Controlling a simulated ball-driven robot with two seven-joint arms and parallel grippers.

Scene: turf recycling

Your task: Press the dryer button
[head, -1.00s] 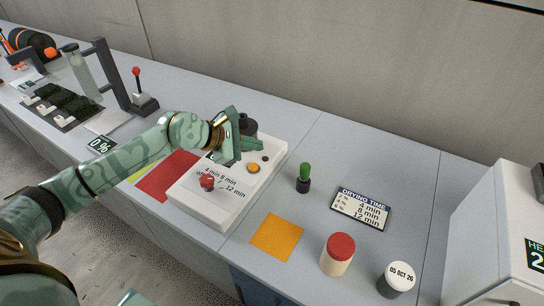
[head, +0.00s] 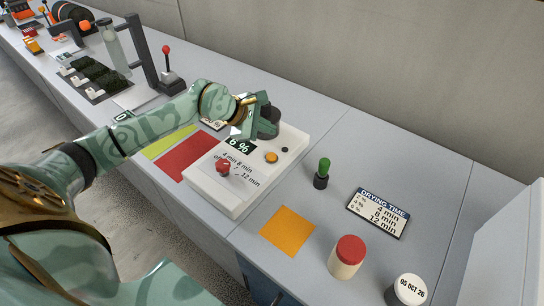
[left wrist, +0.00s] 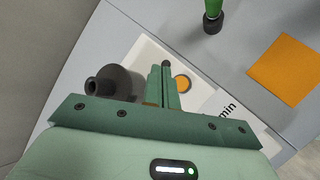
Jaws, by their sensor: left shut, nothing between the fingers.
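The dryer (head: 228,202) is a white box with a red knob (head: 223,166), a small display reading 6 %, printed minute marks and a round orange button (head: 271,157). A dark cylinder (head: 268,118) stands at its far end. My left gripper (head: 268,137) is shut and empty above the dryer, beside the cylinder and close to the orange button. In the left wrist view, the closed fingers (left wrist: 165,85) partly cover the orange button (left wrist: 183,83), which shows just to their right. I cannot tell whether they touch it. My right gripper is not in view.
A green-topped stamp (head: 322,174), a drying time sign (head: 379,212), an orange square (head: 287,230) and a red-capped jar (head: 347,257) lie right of the dryer. Red (head: 188,156) and yellow-green squares lie left of it. A red-knobbed lever (head: 168,72) stands farther back.

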